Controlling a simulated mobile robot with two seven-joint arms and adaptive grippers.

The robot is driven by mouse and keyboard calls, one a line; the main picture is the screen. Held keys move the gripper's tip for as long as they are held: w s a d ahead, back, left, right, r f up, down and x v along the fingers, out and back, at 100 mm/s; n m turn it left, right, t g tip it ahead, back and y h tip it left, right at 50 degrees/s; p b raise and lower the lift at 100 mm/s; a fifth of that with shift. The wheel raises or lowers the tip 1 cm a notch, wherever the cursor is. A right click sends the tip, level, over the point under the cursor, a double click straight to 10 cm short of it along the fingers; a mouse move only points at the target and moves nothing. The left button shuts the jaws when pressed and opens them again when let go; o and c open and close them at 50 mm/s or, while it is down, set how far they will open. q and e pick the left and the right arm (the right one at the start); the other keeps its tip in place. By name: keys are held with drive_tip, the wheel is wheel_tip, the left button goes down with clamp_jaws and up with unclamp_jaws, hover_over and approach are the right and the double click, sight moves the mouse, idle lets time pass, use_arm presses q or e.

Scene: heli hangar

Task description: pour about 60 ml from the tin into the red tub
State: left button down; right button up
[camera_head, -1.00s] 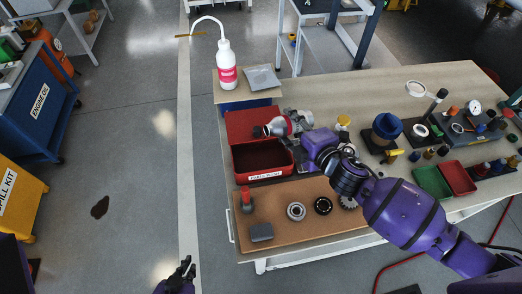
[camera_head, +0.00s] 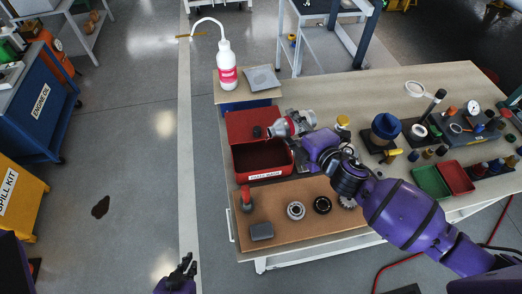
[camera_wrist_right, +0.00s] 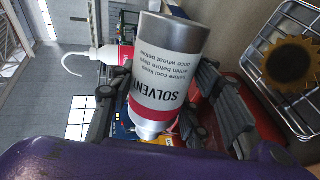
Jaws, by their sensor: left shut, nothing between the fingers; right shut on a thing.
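The tin (camera_head: 290,124) is silver with a white and red label reading SOLVENT in the right wrist view (camera_wrist_right: 165,80). My right gripper (camera_wrist_right: 165,98) is shut around it; in the head view the gripper is partly hidden behind my wrist. The tin is tipped far over, nearly on its side, with its narrower end pointing left above the red tub (camera_head: 287,171). The tub has a white label on its front and a dark inside. No stream of liquid can be made out, and the level in the tub cannot be told. My left gripper (camera_head: 184,270) is shut and empty, low and away from the table.
A white squeeze bottle (camera_head: 227,72) stands behind the tub beside a grey sheet (camera_head: 262,78). A brown board (camera_head: 285,228) with round metal parts lies in front. A blue funnel (camera_head: 386,126) and green and red bins (camera_head: 432,180) stand right.

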drive_tip(key=shift+r, duration=0.1)
drive_tip(key=shift+w+d, duration=0.15)
drive_tip(key=shift+n, duration=0.3)
idle(0.4)
